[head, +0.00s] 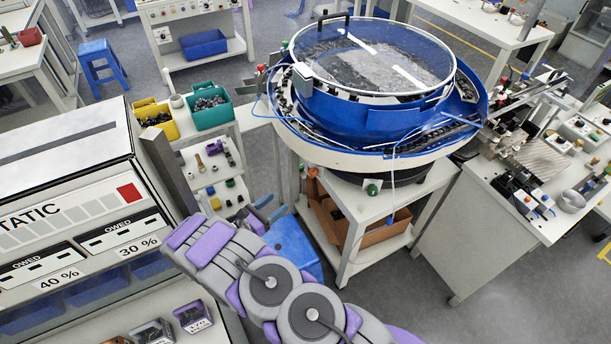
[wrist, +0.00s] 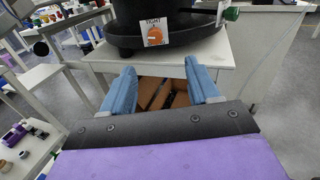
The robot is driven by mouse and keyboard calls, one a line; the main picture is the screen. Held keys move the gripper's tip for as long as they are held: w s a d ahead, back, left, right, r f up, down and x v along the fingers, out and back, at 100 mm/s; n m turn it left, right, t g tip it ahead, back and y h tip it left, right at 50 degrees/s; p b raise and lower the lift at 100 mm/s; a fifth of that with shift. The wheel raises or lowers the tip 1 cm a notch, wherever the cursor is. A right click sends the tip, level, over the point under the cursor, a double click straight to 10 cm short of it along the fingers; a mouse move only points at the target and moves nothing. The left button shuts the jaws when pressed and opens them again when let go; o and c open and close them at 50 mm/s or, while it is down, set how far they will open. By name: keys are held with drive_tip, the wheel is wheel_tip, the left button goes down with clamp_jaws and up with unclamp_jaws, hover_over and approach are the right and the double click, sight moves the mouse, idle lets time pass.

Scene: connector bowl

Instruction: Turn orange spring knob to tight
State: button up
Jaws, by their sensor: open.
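In the wrist view a white plate (wrist: 154,28) marked TIGHT is on the black base (wrist: 190,35) of the bowl feeder. A rounded orange shape (wrist: 153,36) on it looks like the orange knob, with a small white mark across it. Its exact turn is too small to read. My gripper (wrist: 160,67) is open and empty, its two blue fingers pointing toward the base below the plate, apart from the knob. In the head view my gripper (head: 268,208) is left of the feeder stand. I cannot make out the plate there.
The blue bowl feeder (head: 375,120) stands on a white stand (head: 405,190) with a brown box (head: 392,232) on its lower shelf. A green knob (wrist: 231,13) is right of the plate. A shelf with yellow (head: 160,118) and green bins (head: 210,110) stands left. A grey cabinet (head: 70,165) is nearby.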

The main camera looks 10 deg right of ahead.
sight(310, 174)
drive_tip(key=shift+n+t, duration=0.4)
drive_tip(key=b+x, duration=0.1)
drive_tip(key=x, duration=0.4)
drive_tip(key=f+b+x, duration=0.1)
drive_tip(key=x, duration=0.5)
drive_tip(key=b+x, duration=0.1)
drive_tip(key=x, duration=0.5)
drive_tip(key=shift+w+a+f, duration=0.25)
drive_tip(key=shift+w, duration=0.1)
drive_tip(key=shift+c, duration=0.3)
drive_tip(key=c, duration=1)
